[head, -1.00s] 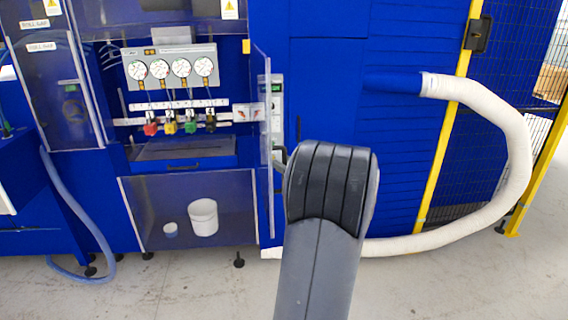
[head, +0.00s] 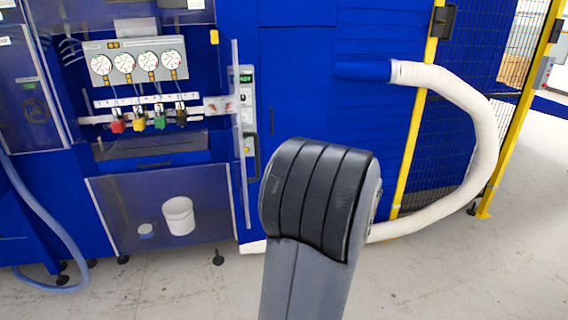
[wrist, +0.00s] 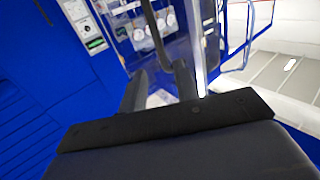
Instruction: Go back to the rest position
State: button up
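My gripper (wrist: 160,90) shows in the wrist view as two dark fingers standing apart with a gap between them. Nothing is held between the fingers. The gripper itself is hidden in the head view, where only a grey and black part of my arm shows in the centre. Beyond the fingers, the wrist view shows the blue machine (wrist: 50,125) and its gauges at a tilt. The same machine (head: 290,90) stands ahead in the head view.
A gauge panel (head: 137,62) with coloured valves sits in the machine's open bay. A white bucket (head: 179,216) stands behind a clear lower panel. An open clear door (head: 240,130) juts out. A white hose (head: 484,130) loops at right by a yellow-framed fence. Grey floor is clear in front.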

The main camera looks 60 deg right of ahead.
aim_at(257, 151)
jog(key=w+p, duration=0.1)
jog(key=w, duration=0.2)
jog(key=w+d+p, duration=0.1)
jog(key=w, duration=0.3)
jog(key=w+p, duration=0.1)
jog(key=w, duration=0.2)
jog(key=shift+w+d, duration=0.35)
jog(key=shift+w+a, duration=0.1)
jog(key=shift+a, duration=0.05)
